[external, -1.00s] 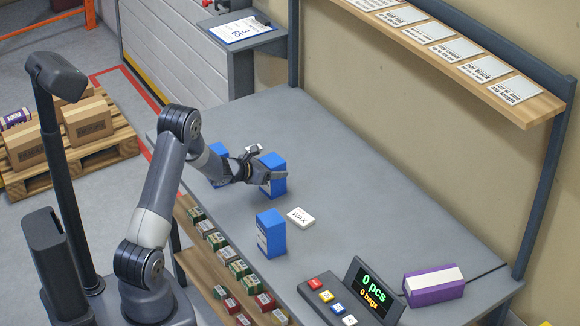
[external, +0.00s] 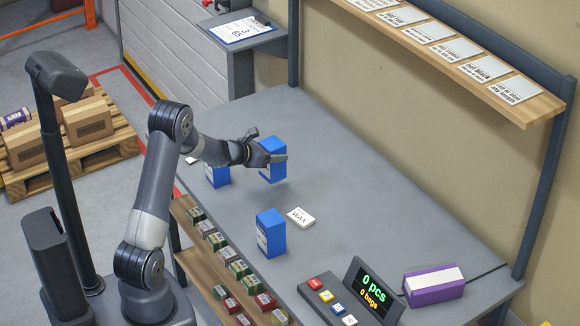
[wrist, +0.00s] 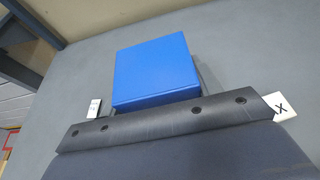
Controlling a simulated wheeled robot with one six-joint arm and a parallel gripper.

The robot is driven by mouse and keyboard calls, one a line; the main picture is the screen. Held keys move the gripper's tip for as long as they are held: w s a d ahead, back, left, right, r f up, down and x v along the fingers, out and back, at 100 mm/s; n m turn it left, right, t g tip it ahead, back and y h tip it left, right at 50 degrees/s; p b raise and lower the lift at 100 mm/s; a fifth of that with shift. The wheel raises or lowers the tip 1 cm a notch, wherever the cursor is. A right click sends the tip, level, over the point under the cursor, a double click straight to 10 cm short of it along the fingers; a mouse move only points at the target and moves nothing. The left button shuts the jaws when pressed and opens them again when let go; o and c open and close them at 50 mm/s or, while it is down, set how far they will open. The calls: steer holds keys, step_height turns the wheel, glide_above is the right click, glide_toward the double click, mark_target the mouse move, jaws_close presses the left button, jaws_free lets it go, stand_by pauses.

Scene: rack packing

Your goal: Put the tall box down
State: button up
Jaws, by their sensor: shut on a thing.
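My gripper (external: 268,157) is shut on a tall blue box (external: 272,167) and holds it upright, apparently a little above the grey table (external: 340,185). In the wrist view the held blue box (wrist: 157,70) shows its top and one side, with its lower part hidden by my gripper. A second blue box (external: 217,175) stands on the table to the left of the held one. A third blue box (external: 271,234) stands nearer the front, beside a white card marked WAX (external: 300,217).
A white card (external: 191,160) lies near the table's left edge. A keypad with a display (external: 368,292) and a purple-and-white box (external: 434,285) stand at the front right. A lower shelf (external: 190,262) holds several small boxes. The table's right and back are clear.

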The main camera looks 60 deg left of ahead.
mark_target(274, 143)
steer(key=r, duration=0.4)
steer(key=shift+w, duration=0.4)
steer(key=w+d+m+h+p, duration=0.2)
steer(key=w+d+m+h, duration=0.1)
steer(key=w, duration=0.5)
steer(key=w+d+m+h+p, duration=0.2)
steer(key=w+d+h, duration=0.1)
steer(key=w, duration=0.4)
steer(key=shift+g, duration=0.4)
step_height(274, 143, down, 10)
steer(key=shift+w+p, duration=0.1)
steer(key=shift+p, duration=0.85)
steer(key=shift+f+b, duration=0.2)
steer(key=shift+b, duration=0.1)
steer(key=o, duration=1.2)
